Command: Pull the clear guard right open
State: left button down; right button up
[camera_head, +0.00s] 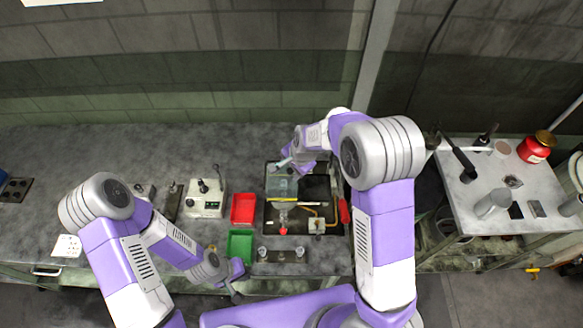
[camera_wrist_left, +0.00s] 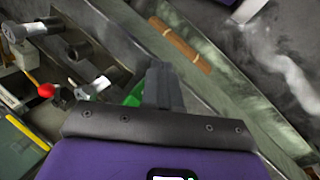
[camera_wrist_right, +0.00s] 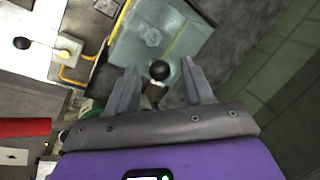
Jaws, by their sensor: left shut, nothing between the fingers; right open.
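The clear guard (camera_head: 281,186) is a see-through, grey-green box over the back left of the black machine bed. It also shows in the right wrist view (camera_wrist_right: 168,32). A black ball knob (camera_wrist_right: 159,70) stands by its edge. My right gripper (camera_head: 286,161) is at the guard's back edge. In the right wrist view its open fingers (camera_wrist_right: 158,80) lie either side of the knob; I cannot tell whether they touch it. My left gripper (camera_head: 237,284) is shut and empty at the bench's front edge, and its closed fingers also show in the left wrist view (camera_wrist_left: 163,85).
A red bin (camera_head: 243,209) and a green bin (camera_head: 239,246) stand left of the machine. A grey-white control box (camera_head: 206,199) is further left. A red-handled tool (camera_head: 344,211) lies at the machine's right. A side table (camera_head: 520,190) stands at far right.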

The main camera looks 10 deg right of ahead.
grip_shut()
dwell(0.3)
